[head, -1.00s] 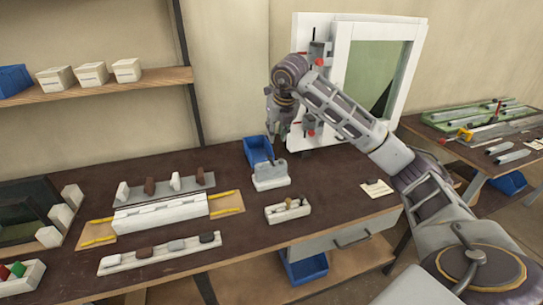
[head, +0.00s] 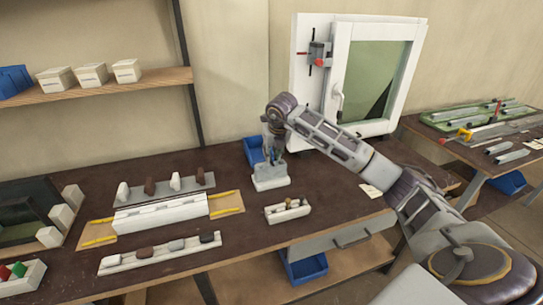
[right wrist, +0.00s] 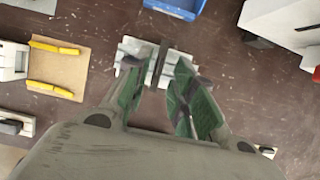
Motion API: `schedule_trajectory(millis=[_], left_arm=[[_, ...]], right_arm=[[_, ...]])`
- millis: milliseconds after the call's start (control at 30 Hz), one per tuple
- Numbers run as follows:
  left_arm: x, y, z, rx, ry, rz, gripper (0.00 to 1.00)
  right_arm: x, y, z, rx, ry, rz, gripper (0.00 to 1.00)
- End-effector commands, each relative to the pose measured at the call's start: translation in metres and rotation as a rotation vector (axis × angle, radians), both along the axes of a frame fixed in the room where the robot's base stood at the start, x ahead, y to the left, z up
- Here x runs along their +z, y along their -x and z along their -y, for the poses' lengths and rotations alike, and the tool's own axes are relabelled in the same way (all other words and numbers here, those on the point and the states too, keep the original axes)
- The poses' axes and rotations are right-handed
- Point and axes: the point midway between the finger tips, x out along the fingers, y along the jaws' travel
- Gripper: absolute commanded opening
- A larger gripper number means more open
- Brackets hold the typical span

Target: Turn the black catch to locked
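A white-framed window unit (head: 410,78) stands at the back of the bench. A grey fitting with red parts (head: 319,55) sits high on its left upright. A pale handle (head: 339,98) is on the sash. I cannot make out for certain a black catch or its position. My right gripper (head: 272,158) is low over a white-grey block (head: 270,183), left of and in front of the window. In the right wrist view, its green-padded fingers (right wrist: 160,88) are apart. A dark upright strip (right wrist: 161,62) shows between or beyond them; contact cannot be told. My left gripper is out of view.
A blue bin (head: 253,150) stands behind the block. A small white tray (head: 288,211) is in front. White rails with several pieces (head: 160,212) lie left. The bench front centre is clear.

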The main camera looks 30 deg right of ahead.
Motion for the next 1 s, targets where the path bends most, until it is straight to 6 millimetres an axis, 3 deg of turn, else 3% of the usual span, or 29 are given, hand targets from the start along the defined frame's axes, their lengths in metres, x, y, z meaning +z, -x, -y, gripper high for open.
schedule_trajectory(millis=[200, 567, 767, 1000], left_arm=[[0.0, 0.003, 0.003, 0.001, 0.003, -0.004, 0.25], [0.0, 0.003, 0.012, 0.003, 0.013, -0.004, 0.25], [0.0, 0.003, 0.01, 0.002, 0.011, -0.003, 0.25], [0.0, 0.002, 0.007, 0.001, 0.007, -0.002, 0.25]], right_arm=[[-0.014, -0.006, 0.001, 0.001, -0.001, -0.001, 0.25], [-0.017, -0.007, 0.001, 0.001, 0.0, 0.0, 0.25], [-0.017, -0.007, 0.001, 0.001, 0.0, 0.0, 0.01], [-0.017, -0.007, 0.002, 0.002, 0.0, 0.0, 0.0]])
